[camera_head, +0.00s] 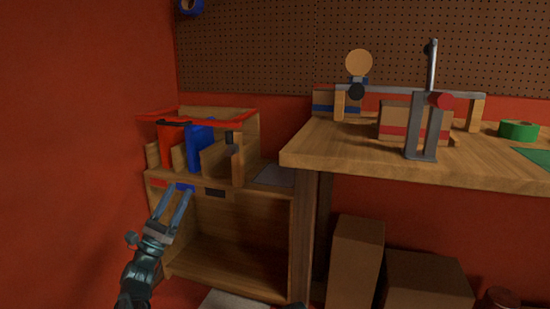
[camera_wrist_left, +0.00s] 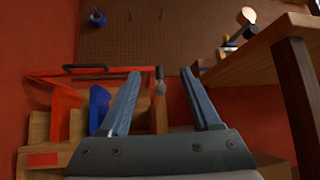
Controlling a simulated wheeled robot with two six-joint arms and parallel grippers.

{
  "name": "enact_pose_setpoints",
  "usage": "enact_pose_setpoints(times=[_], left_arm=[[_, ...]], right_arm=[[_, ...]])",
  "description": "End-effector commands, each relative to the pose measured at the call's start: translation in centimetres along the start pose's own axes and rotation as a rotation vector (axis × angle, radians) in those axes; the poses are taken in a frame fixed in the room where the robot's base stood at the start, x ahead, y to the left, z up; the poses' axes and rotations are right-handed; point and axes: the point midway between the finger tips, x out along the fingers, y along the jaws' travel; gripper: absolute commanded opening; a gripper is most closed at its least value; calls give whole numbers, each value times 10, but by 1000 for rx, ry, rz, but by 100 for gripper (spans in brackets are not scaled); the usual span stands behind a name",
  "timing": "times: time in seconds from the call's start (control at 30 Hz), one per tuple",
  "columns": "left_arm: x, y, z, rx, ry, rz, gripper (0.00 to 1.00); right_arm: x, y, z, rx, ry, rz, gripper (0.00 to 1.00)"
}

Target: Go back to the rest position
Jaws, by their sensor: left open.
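My left gripper (camera_head: 177,205) is open and empty. It is in front of the low wooden cabinet (camera_head: 222,240) at the left, and its fingertips overlap the cabinet's front edge in the head view. In the left wrist view its two fingers (camera_wrist_left: 162,92) stand well apart with nothing between them but the background. My right gripper is not clearly visible; only a small dark piece shows at the bottom edge of the head view.
A rack with a red rim (camera_head: 205,113) holds a red panel (camera_head: 171,145) and a blue panel (camera_head: 200,146) on the cabinet. A workbench (camera_head: 330,150) stands right, with a lever stand (camera_head: 421,130) and green tape roll (camera_head: 518,130). Cardboard boxes (camera_head: 357,262) stand below.

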Motion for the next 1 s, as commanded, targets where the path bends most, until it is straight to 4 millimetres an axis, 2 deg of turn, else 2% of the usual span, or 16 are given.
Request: enact_pose_setpoints(times=[0.37,0.57,0.67,0.77,0.87,1.0], left_arm=[[0,-48,-33,154,124,-151,64],[-10,-91,-66,302,234,-313,64],[-21,-118,-87,398,300,-429,64],[-40,-152,-114,522,378,-592,64],[-72,-186,-145,669,462,-807,64],[-129,-220,-180,858,557,-1135,64]], right_arm=[[0,0,0,0,0,0,50],[0,0,0,0,0,0,50],[0,0,0,0,0,0,50],[0,0,0,0,0,0,50],[0,0,0,0,0,0,50],[0,0,0,0,0,0,50]])
